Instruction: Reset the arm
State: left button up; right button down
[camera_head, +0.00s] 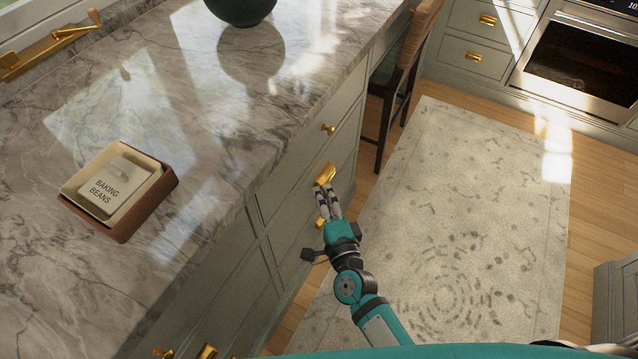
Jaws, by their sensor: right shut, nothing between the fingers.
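My right gripper (327,188) is shut with nothing between its fingers. Its fingertips are at or just in front of a brass cup handle (326,172) on a drawer front of the grey-green cabinet; I cannot tell whether they touch it. My right arm (358,290), teal and black, reaches up from the bottom of the view. My left gripper is not in view.
A marble counter (200,130) holds a tray (119,228) with a baking beans container (115,183) and a dark green vase (240,8). A chair (410,60) stands beyond the drawers. A rug (470,200) covers open floor before an oven (580,60).

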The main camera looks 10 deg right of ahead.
jog(key=s, duration=0.2)
jog(key=s+d, duration=0.1)
jog(key=s, duration=0.2)
jog(key=shift+s+d+r, duration=0.1)
jog(key=shift+s+d, duration=0.05)
jog(key=shift+s, duration=0.05)
